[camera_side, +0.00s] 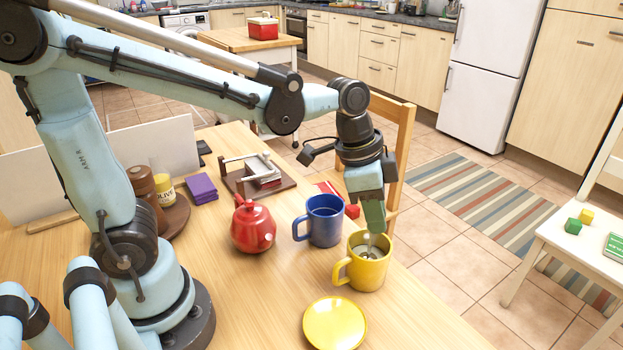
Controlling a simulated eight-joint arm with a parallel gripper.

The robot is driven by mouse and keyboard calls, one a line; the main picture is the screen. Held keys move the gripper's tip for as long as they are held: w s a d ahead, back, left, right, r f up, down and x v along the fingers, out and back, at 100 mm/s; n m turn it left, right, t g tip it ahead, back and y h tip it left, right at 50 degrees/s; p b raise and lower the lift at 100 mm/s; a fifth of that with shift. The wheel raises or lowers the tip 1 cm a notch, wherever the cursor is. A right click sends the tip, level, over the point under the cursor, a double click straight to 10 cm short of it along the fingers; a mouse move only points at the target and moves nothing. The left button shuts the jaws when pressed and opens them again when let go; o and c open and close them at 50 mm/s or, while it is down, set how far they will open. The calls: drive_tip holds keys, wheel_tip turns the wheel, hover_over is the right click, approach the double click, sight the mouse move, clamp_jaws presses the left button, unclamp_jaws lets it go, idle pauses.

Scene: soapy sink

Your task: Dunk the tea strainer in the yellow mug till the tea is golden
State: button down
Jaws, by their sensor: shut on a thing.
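The yellow mug (366,271) stands upright near the right edge of the wooden table, its handle to the left. My gripper (374,228) points down right above the mug. It is shut on the tea strainer (371,249), whose thin metal part reaches down into the mug's opening. The strainer's lower end and the colour of the liquid are too small to tell. A blue mug (324,222) stands just behind and left of the yellow mug.
A yellow saucer (334,324) lies in front of the yellow mug. A red teapot (252,227) stands left of the blue mug. A napkin holder (259,178) and purple box (201,188) are farther back.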

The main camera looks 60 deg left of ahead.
drive_tip(key=shift+r, duration=0.1)
idle(0.6)
drive_tip(key=shift+r, duration=0.65)
drive_tip(key=shift+f, duration=0.8)
drive_tip(key=shift+r, duration=4.3)
drive_tip(key=shift+r, duration=1.75)
